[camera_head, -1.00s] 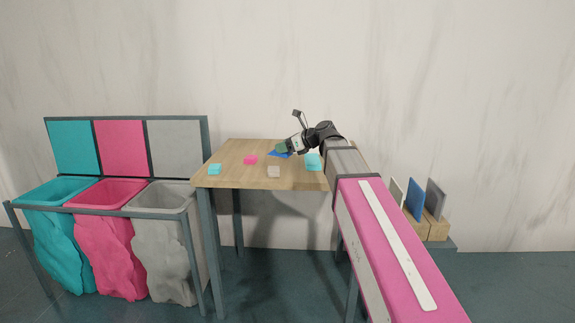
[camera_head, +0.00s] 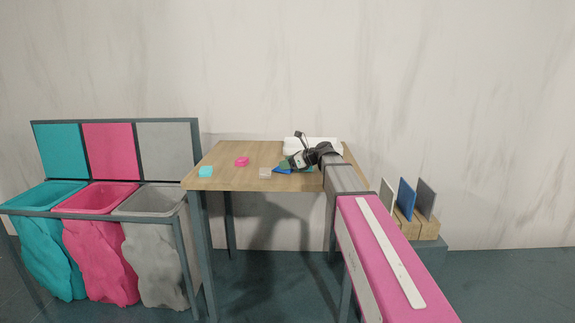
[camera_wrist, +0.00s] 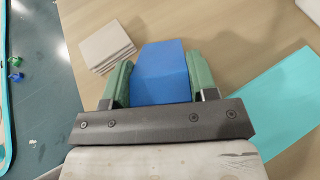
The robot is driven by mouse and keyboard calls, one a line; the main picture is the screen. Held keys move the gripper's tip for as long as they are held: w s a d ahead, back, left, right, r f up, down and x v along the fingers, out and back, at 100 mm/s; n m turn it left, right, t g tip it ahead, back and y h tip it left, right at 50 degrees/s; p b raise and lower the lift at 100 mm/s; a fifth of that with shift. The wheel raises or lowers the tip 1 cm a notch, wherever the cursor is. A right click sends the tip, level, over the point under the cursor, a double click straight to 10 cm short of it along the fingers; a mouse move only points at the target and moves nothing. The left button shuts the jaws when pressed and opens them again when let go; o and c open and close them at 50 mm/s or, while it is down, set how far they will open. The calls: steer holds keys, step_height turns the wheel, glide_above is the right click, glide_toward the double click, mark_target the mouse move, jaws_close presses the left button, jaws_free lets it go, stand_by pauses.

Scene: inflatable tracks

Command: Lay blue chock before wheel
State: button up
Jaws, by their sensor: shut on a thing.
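The blue chock (camera_wrist: 162,72) is a wedge-like block between the green finger pads of my gripper (camera_wrist: 160,85) in the wrist view. My gripper is shut on it, with a pad against each side. In the head view my gripper (camera_head: 288,166) is low over the front right of the wooden table (camera_head: 232,180), and the blue chock (camera_head: 282,171) shows beneath it. I cannot tell whether the chock touches the table. I cannot make out a wheel in either view.
A grey-beige stack (camera_wrist: 106,46) lies left of the chock, and a cyan sheet (camera_wrist: 268,105) lies right. Pink (camera_head: 242,161) and cyan (camera_head: 205,172) pieces are on the table's left. A white object (camera_head: 312,145) is at the back. Three bins (camera_head: 100,197) stand left.

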steer(key=shift+f, duration=0.2)
steer(key=o, duration=1)
